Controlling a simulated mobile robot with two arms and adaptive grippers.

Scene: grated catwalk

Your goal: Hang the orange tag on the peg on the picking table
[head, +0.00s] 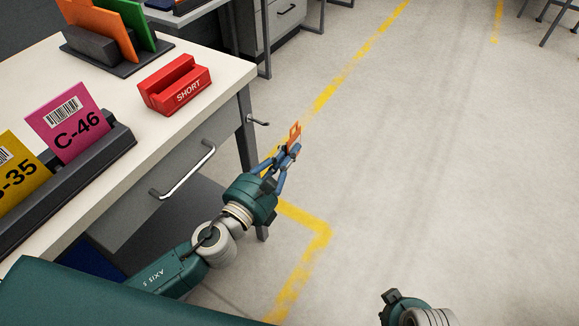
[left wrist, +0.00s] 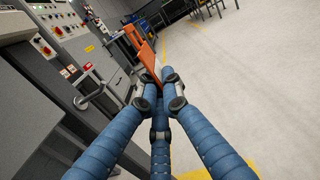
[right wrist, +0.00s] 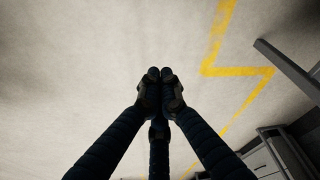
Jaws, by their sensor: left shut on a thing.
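The orange tag (head: 294,137) stands up from the fingertips of my left gripper (head: 288,152), which is shut on its lower end. Its upper part has an opening. The tag also shows in the left wrist view (left wrist: 147,58).
On the table stand a red SHORT block (head: 175,84), a pink C-46 card (head: 68,122) in a dark rack, and an orange card (head: 105,28) beside a green one. A drawer handle (head: 183,170) juts from the front. Open floor lies to the right.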

